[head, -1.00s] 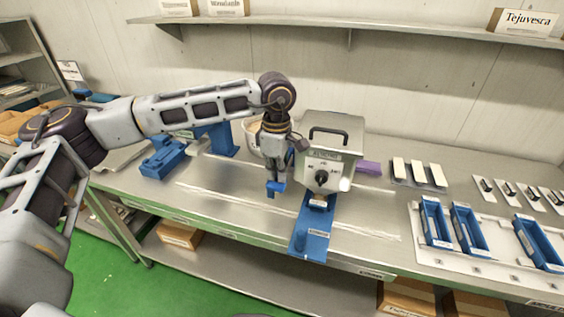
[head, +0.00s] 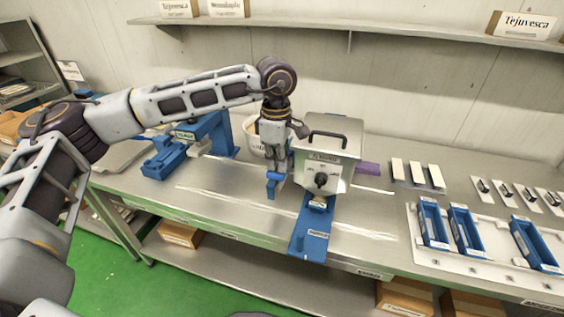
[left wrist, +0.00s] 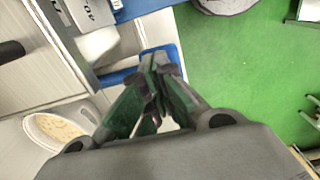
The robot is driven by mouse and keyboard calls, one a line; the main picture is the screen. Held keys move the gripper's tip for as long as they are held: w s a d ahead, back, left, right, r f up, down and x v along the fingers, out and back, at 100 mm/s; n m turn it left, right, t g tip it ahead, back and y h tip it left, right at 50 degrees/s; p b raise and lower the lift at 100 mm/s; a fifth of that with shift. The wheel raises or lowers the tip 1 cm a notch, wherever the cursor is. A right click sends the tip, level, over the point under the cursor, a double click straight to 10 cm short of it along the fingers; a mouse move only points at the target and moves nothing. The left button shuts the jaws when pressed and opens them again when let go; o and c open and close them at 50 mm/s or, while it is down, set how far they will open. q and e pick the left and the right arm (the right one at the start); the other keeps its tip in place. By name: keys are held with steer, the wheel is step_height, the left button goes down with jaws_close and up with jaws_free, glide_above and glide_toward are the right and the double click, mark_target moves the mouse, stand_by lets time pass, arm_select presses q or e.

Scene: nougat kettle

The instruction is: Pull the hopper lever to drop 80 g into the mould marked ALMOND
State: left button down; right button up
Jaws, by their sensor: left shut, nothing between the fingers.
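The hopper (head: 328,150) is a steel box with a black top handle and a front dial (head: 321,180). A blue labelled piece (head: 309,240) extends from under it to the table's front edge; its label is too small to read. A small blue part (head: 273,183), perhaps the lever, shows at the hopper's left side. My left gripper (head: 275,170) points down beside the hopper, at this blue part; I cannot tell if they touch. In the left wrist view its fingers (left wrist: 158,88) are shut and empty, in front of blue surfaces. Blue moulds (head: 466,230) stand at the right; no ALMOND mark is readable.
A white bowl (head: 252,135) of pale contents stands behind my left arm, also in the left wrist view (left wrist: 58,130). A blue stand (head: 165,162) is at the left. Pale bars (head: 416,172) and a purple block (head: 368,168) lie behind.

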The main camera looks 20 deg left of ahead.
arm_select(q)
steer(key=shift+r+p, duration=1.1)
steer(key=shift+r, duration=1.7)
